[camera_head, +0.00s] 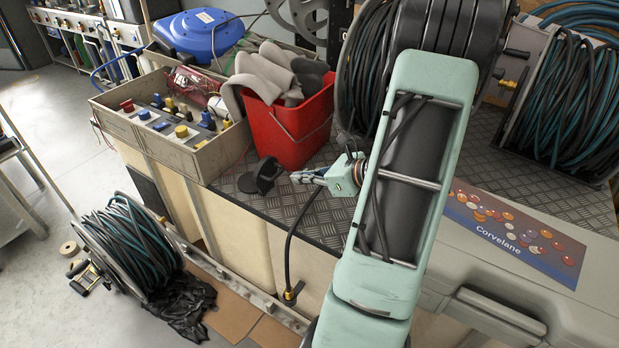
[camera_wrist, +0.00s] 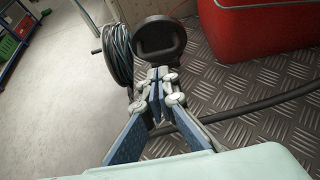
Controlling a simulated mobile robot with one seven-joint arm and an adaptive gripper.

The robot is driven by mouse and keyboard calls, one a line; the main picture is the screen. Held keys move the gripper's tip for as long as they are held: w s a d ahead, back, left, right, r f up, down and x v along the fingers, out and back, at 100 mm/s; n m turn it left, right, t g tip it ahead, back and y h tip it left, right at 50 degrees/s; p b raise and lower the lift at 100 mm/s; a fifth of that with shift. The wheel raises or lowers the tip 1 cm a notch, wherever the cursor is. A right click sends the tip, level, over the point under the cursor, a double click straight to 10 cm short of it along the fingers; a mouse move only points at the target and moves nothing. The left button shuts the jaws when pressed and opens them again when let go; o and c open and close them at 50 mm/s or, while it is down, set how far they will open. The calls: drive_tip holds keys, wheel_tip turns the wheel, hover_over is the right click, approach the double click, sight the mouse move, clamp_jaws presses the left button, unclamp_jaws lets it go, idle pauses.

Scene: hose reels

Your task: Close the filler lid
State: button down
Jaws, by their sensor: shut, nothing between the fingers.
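The filler lid appears to be the black rounded piece (camera_head: 261,178) at the left edge of the grey tread-plate top. It stands raised and tilted, with a slot-like opening through it in the wrist view (camera_wrist: 157,27). My gripper (camera_head: 294,177) is just right of it in the head view, with a small gap between. In the wrist view the shut fingertips (camera_wrist: 160,76) point at the lid's lower part and hold nothing. I cannot tell there whether they touch it. The opening beneath the lid is hidden.
A red bucket (camera_head: 289,130) with grey contents stands close behind the lid. A black hose (camera_head: 291,228) runs over the plate edge beside my gripper. A grey tray of fittings (camera_head: 139,104) is at left. A hose reel (camera_head: 128,240) stands on the floor below.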

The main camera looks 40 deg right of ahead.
drive_tip(key=shift+x, duration=2.2)
drive_tip(key=shift+r, duration=0.15)
drive_tip(key=shift+w+r+p, duration=0.2)
drive_tip(key=shift+r+p, duration=0.05)
drive_tip(key=shift+p, duration=0.15)
drive_tip(key=shift+g, duration=0.3)
